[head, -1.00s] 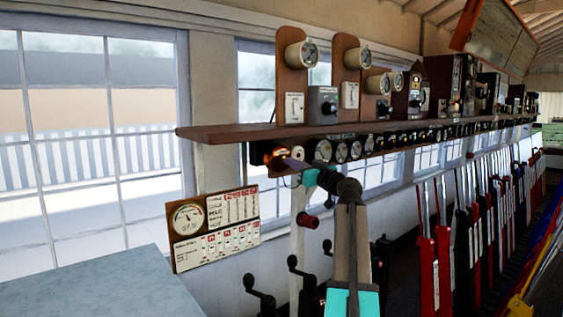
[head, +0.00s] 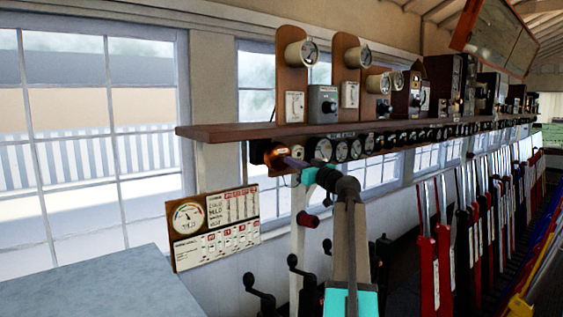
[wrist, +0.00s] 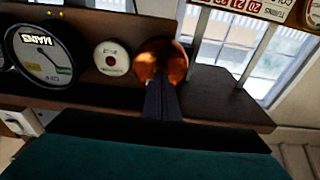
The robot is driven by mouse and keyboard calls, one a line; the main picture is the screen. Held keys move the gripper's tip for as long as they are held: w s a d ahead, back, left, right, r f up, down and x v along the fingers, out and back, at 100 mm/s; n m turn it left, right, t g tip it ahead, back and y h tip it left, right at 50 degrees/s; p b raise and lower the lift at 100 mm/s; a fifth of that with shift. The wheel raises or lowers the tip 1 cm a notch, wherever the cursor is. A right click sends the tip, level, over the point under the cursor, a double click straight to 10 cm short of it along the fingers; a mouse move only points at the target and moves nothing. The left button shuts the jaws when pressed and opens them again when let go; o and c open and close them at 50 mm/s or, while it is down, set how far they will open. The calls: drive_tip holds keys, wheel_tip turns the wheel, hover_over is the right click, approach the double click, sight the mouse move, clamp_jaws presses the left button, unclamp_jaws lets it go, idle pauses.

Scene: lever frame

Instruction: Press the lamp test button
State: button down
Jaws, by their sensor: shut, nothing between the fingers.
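In the wrist view a round copper-coloured fitting (wrist: 162,58) sits on the wooden panel under the shelf. A small white round plate with a dark red centre (wrist: 111,58) is beside it; its lettering is too small to read. I cannot tell for certain which of these is the lamp test button. My gripper (wrist: 160,82) is shut and empty, its tips in front of the lower part of the copper fitting; whether they touch cannot be told. In the head view the gripper (head: 291,162) reaches the shelf's left end, beside the orange-brown fitting (head: 271,152).
A gauge marked MAINS (wrist: 43,52) is left of the white plate in the wrist view. In the head view, the wooden shelf (head: 225,132) carries instruments, with a row of dials beneath. A notice board with a dial (head: 215,227) stands lower left; levers (head: 444,265) line the right.

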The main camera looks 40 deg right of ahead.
drive_tip(key=shift+w+b, duration=0.4)
drive_tip(key=shift+w, duration=0.2)
drive_tip(key=shift+s, duration=0.1)
drive_tip(key=shift+s+b, duration=0.7)
drive_tip(key=shift+s, duration=0.15)
drive_tip(key=s+b, duration=0.1)
drive_tip(key=s, duration=0.1)
drive_tip(key=s+b, duration=0.1)
drive_tip(key=s, duration=0.1)
drive_tip(key=shift+s+a, duration=0.2)
drive_tip(key=shift+s, duration=0.15)
drive_tip(key=shift+s+b, duration=0.15)
drive_tip(key=shift+b, duration=0.15)
drive_tip(key=s+a+f+b, duration=0.1)
drive_tip(key=s+b, duration=0.3)
drive_tip(key=s, duration=0.9)
drive_tip(key=shift+s+f, duration=0.2)
drive_tip(key=shift+f, duration=0.35)
